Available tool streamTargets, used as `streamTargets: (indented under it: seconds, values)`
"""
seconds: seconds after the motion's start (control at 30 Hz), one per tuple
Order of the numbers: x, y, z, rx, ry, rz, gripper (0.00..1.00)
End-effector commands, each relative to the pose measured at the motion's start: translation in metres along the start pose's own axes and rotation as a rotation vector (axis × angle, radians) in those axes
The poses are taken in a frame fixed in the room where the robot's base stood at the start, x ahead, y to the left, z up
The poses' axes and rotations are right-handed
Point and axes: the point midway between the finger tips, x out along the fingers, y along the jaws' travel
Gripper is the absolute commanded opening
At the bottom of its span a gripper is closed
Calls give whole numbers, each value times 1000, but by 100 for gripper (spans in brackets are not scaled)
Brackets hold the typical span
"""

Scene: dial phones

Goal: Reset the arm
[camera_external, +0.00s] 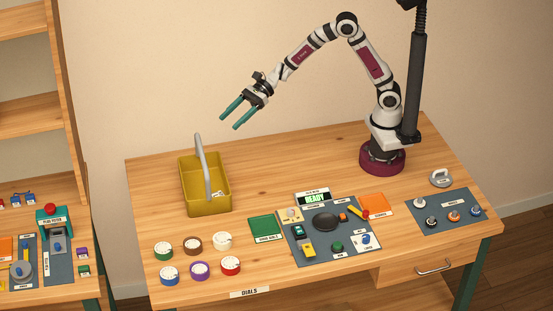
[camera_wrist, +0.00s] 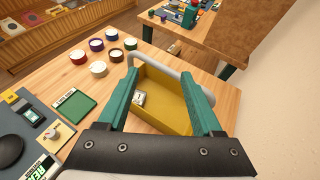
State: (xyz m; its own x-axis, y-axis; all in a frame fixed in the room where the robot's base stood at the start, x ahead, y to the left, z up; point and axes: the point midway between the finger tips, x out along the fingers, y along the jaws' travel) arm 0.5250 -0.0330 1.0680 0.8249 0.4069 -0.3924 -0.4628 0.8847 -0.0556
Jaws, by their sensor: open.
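My arm reaches up and to the left from its base on the table. My gripper (camera_external: 236,114) is open and empty, held in the air above the back left of the wooden table (camera_external: 290,170). In the wrist view my gripper (camera_wrist: 160,92) shows its two teal fingers spread wide, with the yellow basket (camera_wrist: 165,115) beyond and between them. The yellow basket (camera_external: 206,200) with a grey handle stands upright on the table, below and left of my gripper.
Several round dials (camera_external: 199,270) sit at the front left. A green pad (camera_external: 267,229), a dark mat (camera_external: 330,245) with a phone and a "READY" display (camera_external: 314,198), an orange pad (camera_external: 377,205) and another mat (camera_external: 445,213) lie to the right. The table's back middle is clear.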

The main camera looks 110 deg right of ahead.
Motion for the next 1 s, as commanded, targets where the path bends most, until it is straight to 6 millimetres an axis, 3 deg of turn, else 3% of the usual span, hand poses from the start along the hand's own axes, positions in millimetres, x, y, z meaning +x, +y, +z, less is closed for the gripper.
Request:
streamTargets:
  seconds: [0.07,0.1,0.17,0.2,0.23,0.3,0.33,0.4,0.53,1.0]
  values:
    - [-16,52,19,-195,9,134,67]
    - [-32,89,24,-337,20,233,67]
    - [-63,146,22,-577,45,399,67]
    - [-88,181,12,-738,66,514,67]
    - [-109,203,2,-861,86,600,67]
    - [-160,241,-30,-1133,142,792,67]
    - [-181,251,-46,-1242,171,868,67]
    - [-225,260,-80,-1462,244,1021,67]
    - [-277,252,-120,-1716,365,1199,67]
    - [-280,251,-122,-1726,371,1208,67]
